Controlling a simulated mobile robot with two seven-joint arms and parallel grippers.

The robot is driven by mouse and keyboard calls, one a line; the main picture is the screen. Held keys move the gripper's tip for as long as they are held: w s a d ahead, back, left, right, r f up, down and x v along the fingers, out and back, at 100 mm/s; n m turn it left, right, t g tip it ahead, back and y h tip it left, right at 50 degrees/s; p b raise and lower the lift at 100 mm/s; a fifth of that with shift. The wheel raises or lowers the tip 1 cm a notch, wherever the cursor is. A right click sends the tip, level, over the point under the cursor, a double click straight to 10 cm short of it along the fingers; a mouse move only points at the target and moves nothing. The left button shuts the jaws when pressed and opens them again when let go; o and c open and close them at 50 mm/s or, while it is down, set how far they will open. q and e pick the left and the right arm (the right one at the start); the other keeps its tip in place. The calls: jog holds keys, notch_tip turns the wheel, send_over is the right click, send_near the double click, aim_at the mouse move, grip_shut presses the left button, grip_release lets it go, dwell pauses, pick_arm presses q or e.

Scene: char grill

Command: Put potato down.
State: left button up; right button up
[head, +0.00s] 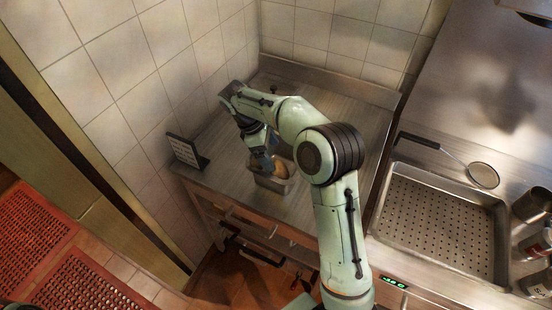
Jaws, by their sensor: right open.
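A brown potato (282,170) sits in or over a small metal pan (272,184) near the front edge of the steel counter in the corner. My right gripper (263,163) points down at the potato from the left and is open. Its fingertips are close against the potato; whether they touch it I cannot tell. My left gripper is not in view.
A dark slotted stand (187,152) is at the counter's left edge by the tiled wall. A perforated steel basin (440,222) with a skimmer (482,175) at its rim is on the right. Drawers (250,222) sit below the counter. Bare counter (225,150) lies left of the gripper.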

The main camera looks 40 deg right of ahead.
jog(key=v, duration=0.7)
jog(key=shift+f, duration=0.1)
